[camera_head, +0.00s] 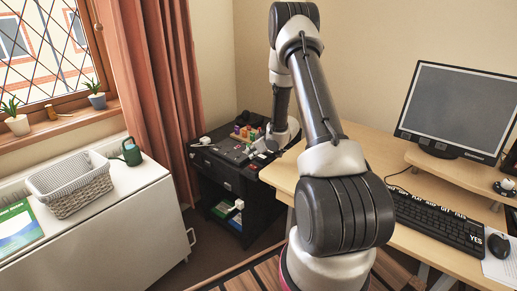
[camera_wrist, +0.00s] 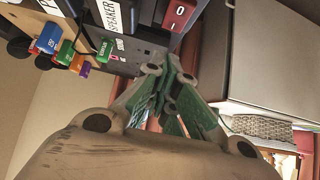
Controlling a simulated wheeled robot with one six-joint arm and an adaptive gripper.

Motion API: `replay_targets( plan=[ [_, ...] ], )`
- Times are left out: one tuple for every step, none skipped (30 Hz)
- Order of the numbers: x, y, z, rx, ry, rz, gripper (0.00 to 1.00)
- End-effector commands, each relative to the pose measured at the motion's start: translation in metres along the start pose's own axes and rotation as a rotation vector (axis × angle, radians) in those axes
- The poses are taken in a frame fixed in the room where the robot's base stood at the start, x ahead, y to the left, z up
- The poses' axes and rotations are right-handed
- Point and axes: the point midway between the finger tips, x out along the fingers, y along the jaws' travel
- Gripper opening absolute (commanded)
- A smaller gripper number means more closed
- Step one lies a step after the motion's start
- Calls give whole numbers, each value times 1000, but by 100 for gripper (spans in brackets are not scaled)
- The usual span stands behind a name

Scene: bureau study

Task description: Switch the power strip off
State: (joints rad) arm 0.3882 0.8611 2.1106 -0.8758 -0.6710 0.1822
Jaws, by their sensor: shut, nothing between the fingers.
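The power strip shows in the wrist view as a dark body (camera_wrist: 150,38) across the top. Its red rocker switch (camera_wrist: 179,14), marked O and I, is near the top centre. A white SPEAKER label (camera_wrist: 118,16) sits to its left. My gripper (camera_wrist: 165,72) has green fingers, closed together and empty, just below the switch in the picture. I cannot tell whether they touch the strip or which way the rocker is tilted. In the head view my gripper is low over the black cabinet (camera_head: 220,165), mostly hidden by my arm.
Blue (camera_wrist: 48,38), green, orange and purple tags hang beside the strip. The wooden desk (camera_head: 370,150) stands right of the cabinet, with a monitor (camera_head: 458,108) and keyboard (camera_head: 435,220). A white cabinet (camera_head: 120,205) with a basket (camera_head: 72,190) and watering can (camera_head: 131,153) stands left.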

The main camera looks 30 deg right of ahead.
Motion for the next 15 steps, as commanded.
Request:
replay_targets(
  plan=[
    [6,0,10,5,-5,0,0],
    [8,0,13,6,-5,0,0],
    [12,0,16,4,-4,0,0],
    [14,0,18,4,-4,0,0],
    [16,0,20,4,-4,0,0],
    [18,0,22,4,-3,0,0],
    [19,0,23,4,-2,1,0],
    [20,0,24,4,-2,1,0],
    [22,1,25,4,-2,1,0],
    [22,1,26,4,-2,1,0],
    [22,1,26,4,-2,1,0],
    [23,1,27,3,-2,1,0],
    [23,1,27,3,-2,1,0],
    [23,1,27,3,-2,1,0],
    [22,1,26,3,-2,1,0]
  ],
)
